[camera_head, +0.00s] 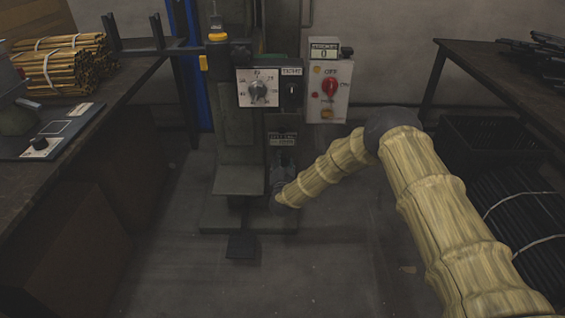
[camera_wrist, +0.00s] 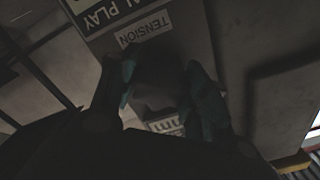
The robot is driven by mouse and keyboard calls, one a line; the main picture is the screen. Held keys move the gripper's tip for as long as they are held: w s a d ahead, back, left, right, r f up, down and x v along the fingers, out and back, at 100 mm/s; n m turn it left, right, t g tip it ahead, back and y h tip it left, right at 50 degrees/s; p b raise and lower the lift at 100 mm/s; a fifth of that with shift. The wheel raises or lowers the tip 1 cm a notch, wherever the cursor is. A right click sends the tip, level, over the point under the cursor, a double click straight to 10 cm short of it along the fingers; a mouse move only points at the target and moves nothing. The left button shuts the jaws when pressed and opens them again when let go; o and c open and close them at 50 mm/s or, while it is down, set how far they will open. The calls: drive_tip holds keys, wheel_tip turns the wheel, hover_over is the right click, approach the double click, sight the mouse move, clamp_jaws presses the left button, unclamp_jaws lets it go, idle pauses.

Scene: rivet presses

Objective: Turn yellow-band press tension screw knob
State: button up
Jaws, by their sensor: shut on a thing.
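The press (camera_head: 240,150) stands at the centre of the head view, with a yellow band (camera_head: 217,37) near its top left. My gripper (camera_head: 283,180) is at the right side of its column, below a small label plate, and looks small and dark there. In the wrist view my gripper (camera_wrist: 161,80) has its two teal-grey fingers on either side of the dark tension screw knob (camera_wrist: 157,88), below a label reading "TENSION" (camera_wrist: 145,28). The gripper is shut on the knob. The knob's lower part and any pointer mark are hidden or too dark to make out.
A left bench (camera_head: 110,110) holds bundled rods (camera_head: 65,65). A right table (camera_head: 500,75) stands above a black crate (camera_head: 480,140) and dark rods.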

drive_tip(key=shift+f, duration=0.1)
drive_tip(key=o, duration=1)
drive_tip(key=s, duration=1.2)
